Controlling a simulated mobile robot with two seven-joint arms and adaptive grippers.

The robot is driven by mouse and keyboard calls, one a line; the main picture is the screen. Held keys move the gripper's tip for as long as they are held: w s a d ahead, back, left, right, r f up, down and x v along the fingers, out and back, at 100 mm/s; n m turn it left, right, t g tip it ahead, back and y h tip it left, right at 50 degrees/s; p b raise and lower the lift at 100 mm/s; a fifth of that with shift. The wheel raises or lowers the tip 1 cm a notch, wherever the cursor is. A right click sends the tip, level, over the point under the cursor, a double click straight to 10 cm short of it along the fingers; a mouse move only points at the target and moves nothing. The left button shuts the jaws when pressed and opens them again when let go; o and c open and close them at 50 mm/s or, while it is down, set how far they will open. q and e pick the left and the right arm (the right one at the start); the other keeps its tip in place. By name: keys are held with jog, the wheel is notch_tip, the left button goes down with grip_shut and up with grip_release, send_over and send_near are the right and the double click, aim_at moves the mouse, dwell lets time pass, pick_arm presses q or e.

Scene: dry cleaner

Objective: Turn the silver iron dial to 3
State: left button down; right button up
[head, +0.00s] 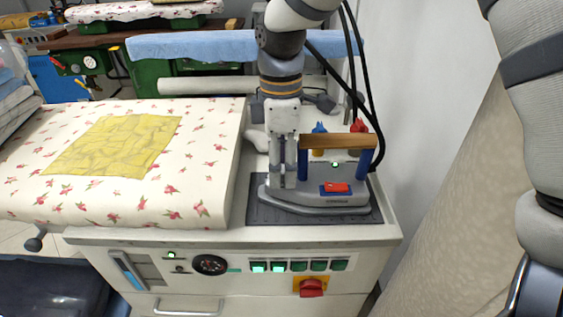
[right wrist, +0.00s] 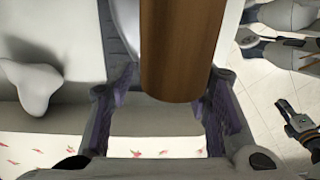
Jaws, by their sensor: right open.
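The silver iron (head: 318,203) stands on a dark mat on the ironing station. It has a wooden handle (head: 340,142) on blue posts. A red dial (head: 336,188) on a blue base sits low on its near side; its marks are too small to read. My right gripper (head: 289,172) points down at the left end of the iron and is open. In the right wrist view the handle (right wrist: 182,50) runs between and beyond the spread fingers; I cannot tell if they touch it. My left gripper is not in view.
A floral ironing board (head: 205,185) with a yellow cloth (head: 115,145) lies to the left. Blue and red bottle-like items (head: 358,127) and black cables stand behind the iron. A wall (head: 415,90) is at right.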

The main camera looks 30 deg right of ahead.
grip_shut()
dwell(0.3)
jog(key=m, duration=0.3)
jog(key=shift+m, duration=2.1)
grip_release()
